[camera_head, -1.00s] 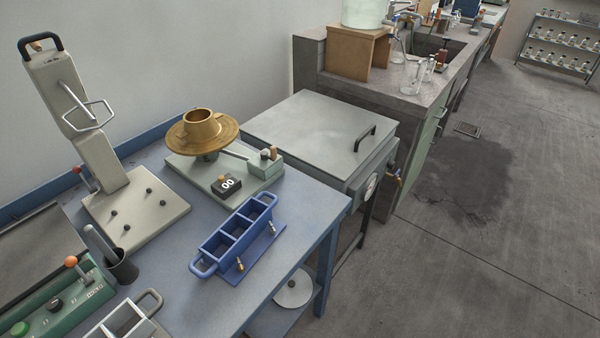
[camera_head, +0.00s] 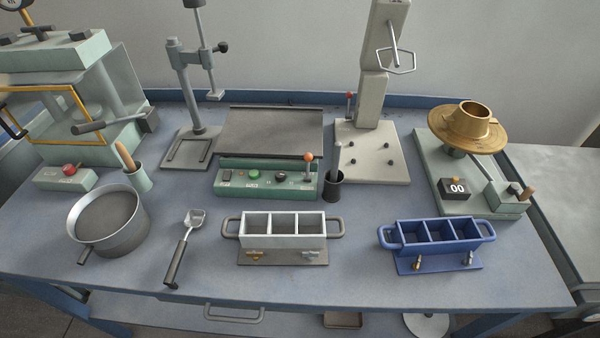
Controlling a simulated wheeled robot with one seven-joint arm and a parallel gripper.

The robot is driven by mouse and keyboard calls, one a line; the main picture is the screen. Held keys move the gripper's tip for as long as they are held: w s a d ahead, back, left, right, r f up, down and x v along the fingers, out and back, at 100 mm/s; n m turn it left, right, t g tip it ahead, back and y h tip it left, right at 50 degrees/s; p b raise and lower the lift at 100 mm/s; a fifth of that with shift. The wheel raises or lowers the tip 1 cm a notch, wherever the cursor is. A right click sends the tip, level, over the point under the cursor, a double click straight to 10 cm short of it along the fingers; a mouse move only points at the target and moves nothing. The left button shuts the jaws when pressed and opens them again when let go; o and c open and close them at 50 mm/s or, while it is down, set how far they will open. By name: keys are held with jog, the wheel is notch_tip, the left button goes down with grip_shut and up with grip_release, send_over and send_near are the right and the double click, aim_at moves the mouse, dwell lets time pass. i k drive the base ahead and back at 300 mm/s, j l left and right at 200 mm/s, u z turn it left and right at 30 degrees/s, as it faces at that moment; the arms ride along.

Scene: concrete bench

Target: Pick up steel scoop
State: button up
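The steel scoop (camera_head: 187,241) lies on the blue bench top near its front edge, left of the middle in the head view. Its shiny square bowl points away from me and its dark handle points toward the front edge. It lies between a round metal pan on its left and a grey three-part mould on its right, apart from both. My gripper is not in view.
The metal pan (camera_head: 108,218), grey mould (camera_head: 283,235) and blue mould (camera_head: 435,243) stand along the front of the bench (camera_head: 340,286). Cups with tools (camera_head: 139,178), a green control box (camera_head: 266,184) and tall machines stand behind. The bench is clear around the scoop handle.

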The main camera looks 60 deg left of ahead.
aim_at(194, 219)
jog(key=u, duration=1.9)
